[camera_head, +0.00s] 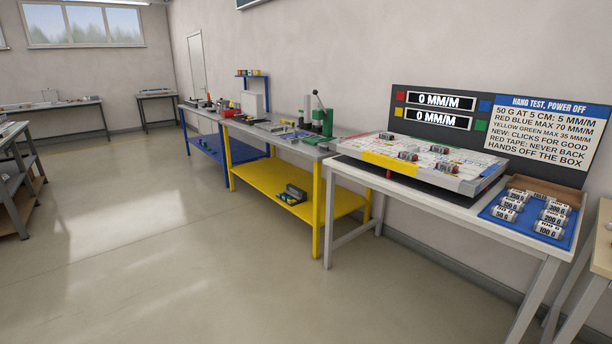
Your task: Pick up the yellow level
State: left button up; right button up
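Several small grey blocks with dark and reddish parts sit on a light, patterned box top (374,147) on the white table at the right. One block (408,156) is near the front middle, another block (447,167) is at the front right, and a third block (387,136) is further back. I cannot tell which thing, if any, is the yellow level. A yellow patch (390,162) marks the box's front edge. Neither of my grippers is in view.
A dark panel with two "0 MM/M" displays (440,102) and a sign (545,130) stands behind the box. A blue tray (487,213) holds labelled weights. The yellow bench (268,187) stands further left. Open floor (170,250) fills the left foreground.

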aim_at(283, 121)
jog(key=i, duration=1.8)
jog(key=i+l+u, duration=0.1)
jog(key=i, duration=1.75)
jog(key=i+l+u, duration=0.15)
jog(key=i, duration=0.3)
jog(key=i+l+u, duration=0.1)
jog(key=i, duration=0.35)
jog(key=i+j+z, duration=0.35)
jog(key=j, duration=0.2)
jog(key=i+j+z, duration=0.1)
jog(key=j+z, duration=0.3)
jog(key=i+j+z, duration=0.1)
jog(key=j+z, duration=0.25)
jog(key=j, duration=0.4)
jog(key=j+z, duration=0.4)
jog(key=j, duration=0.2)
jog(key=k+j+z, duration=0.1)
jog(key=j+z, duration=0.25)
jog(key=j, duration=0.3)
jog(key=k+j+z, duration=0.15)
jog(key=j+z, duration=0.2)
jog(key=j, duration=0.3)
jog(key=k+j+z, duration=0.2)
jog(key=j+z, duration=0.2)
jog(key=j, duration=0.2)
jog(key=k+j+z, duration=0.35)
jog(key=j, duration=0.15)
jog(key=i, duration=0.05)
